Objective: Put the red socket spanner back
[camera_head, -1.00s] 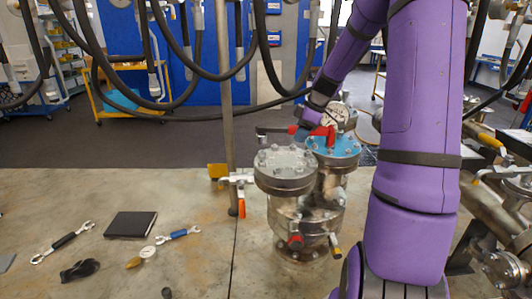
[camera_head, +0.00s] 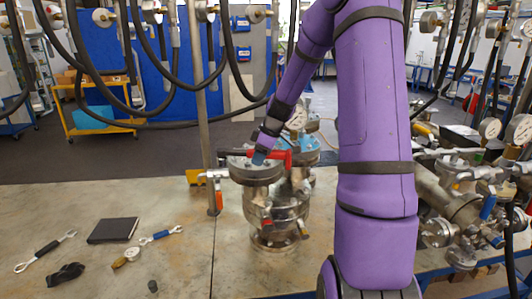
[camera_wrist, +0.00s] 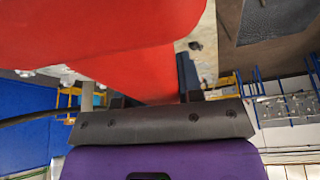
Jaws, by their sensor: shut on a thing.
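The red socket spanner (camera_head: 281,154) has a red body and a dark bar reaching left. My gripper (camera_head: 259,157) is shut on it, and in the wrist view the red body (camera_wrist: 110,40) fills the upper left, between the fingers. In the head view it appears level, over or just above the grey bolted flange (camera_head: 257,173) of the front vessel. I cannot tell whether it touches the flange. The spanner's underside is hidden.
An upright pole (camera_head: 203,100) with a yellow-tagged valve (camera_head: 195,176) stands left of the vessels. A black notebook (camera_head: 112,230), a black-handled spanner (camera_head: 45,252), a blue-handled spanner (camera_head: 160,235) and black gloves (camera_head: 65,273) lie at the left. Pipework (camera_head: 460,195) crowds the right.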

